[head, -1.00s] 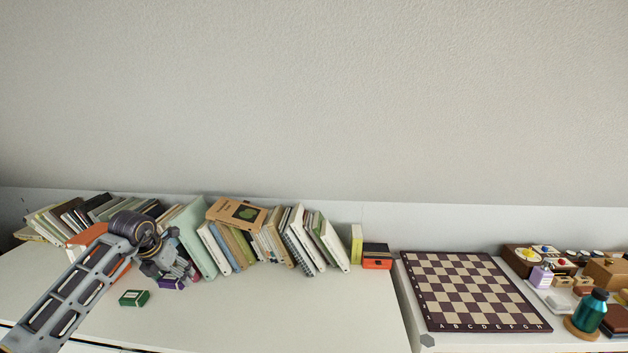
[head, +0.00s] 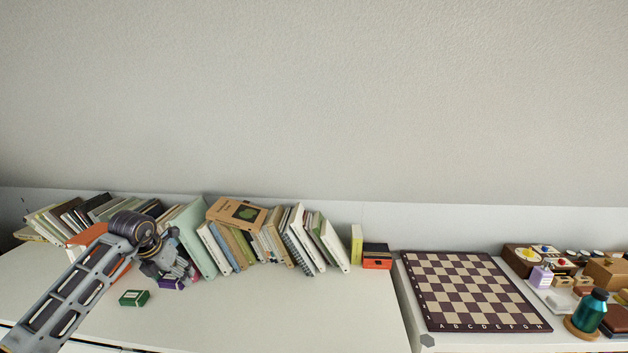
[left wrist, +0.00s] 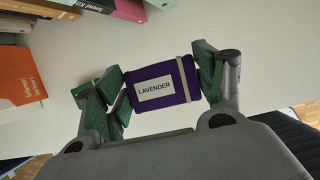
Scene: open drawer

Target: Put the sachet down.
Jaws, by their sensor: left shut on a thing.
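The sachet (left wrist: 159,86) is a small purple block with a white "LAVENDER" label and a pale band. In the left wrist view it sits between the green-padded fingers of my left gripper (left wrist: 160,88), which is shut on it. In the head view my left gripper (head: 178,279) is low near the white surface (head: 260,310), in front of the books. Only a bit of the purple sachet (head: 172,284) shows there, below the fingers. I cannot tell whether the sachet touches the surface. My right gripper is in neither view.
A chessboard (head: 470,290) and a teal bottle (head: 589,310) are at right. The surface between gripper and chessboard is clear.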

